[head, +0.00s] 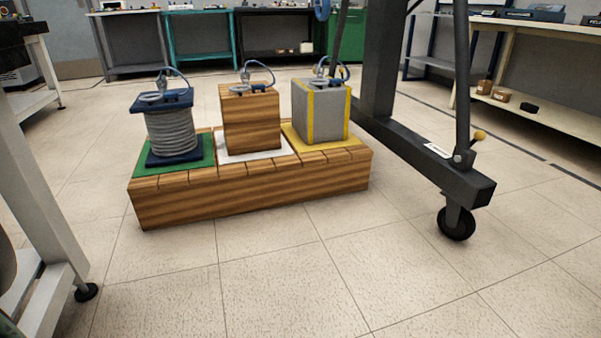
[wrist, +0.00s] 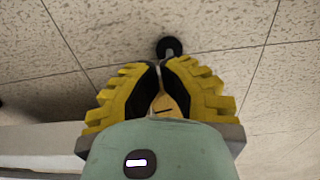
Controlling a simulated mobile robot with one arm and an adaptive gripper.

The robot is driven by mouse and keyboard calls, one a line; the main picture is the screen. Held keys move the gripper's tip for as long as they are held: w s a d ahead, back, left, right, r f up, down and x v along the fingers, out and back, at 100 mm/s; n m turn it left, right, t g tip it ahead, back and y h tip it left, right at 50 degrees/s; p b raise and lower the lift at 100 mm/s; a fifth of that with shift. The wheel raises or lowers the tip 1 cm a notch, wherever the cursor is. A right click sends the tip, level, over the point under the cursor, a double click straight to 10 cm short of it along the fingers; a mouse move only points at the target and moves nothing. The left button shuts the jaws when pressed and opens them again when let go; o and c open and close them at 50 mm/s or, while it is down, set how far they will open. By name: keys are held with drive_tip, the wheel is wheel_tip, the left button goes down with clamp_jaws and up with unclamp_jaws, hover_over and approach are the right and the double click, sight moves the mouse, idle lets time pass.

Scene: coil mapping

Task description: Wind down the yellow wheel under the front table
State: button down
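My gripper (wrist: 161,65) has yellow ridged fingers with black inner pads, seen in the wrist view low over the floor. Its fingertips are close together. A small tan-yellow piece with a dark slot (wrist: 168,106) shows between the fingers; I cannot tell whether it is the yellow wheel or held. A round black foot (wrist: 170,46) stands on the floor just beyond the fingertips. In the head view, the near table's white leg frame (head: 42,180) is at the left, with a black foot (head: 86,292). No yellow wheel shows clearly there, and my gripper is out of that view.
A wooden platform (head: 250,198) bears a grey coil (head: 171,132), a wooden block (head: 250,120) and a grey-yellow block (head: 320,112). A dark hoist frame (head: 415,150) with a caster (head: 456,223) stands right. The front floor is clear. Benches line the back.

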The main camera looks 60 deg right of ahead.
drive_tip(key=shift+a, duration=0.25)
idle(0.4)
drive_tip(key=shift+s+a+r+p, duration=0.15)
drive_tip(key=shift+s+a+p, duration=0.25)
drive_tip(key=shift+p, duration=1.25)
drive_tip(key=shift+s+a, duration=0.1)
drive_tip(key=shift+s, duration=0.1)
drive_tip(key=shift+s+p, duration=0.2)
drive_tip(key=shift+p, duration=0.5)
wheel_tip(320, 180, up, 6)
drive_tip(key=p, duration=0.5)
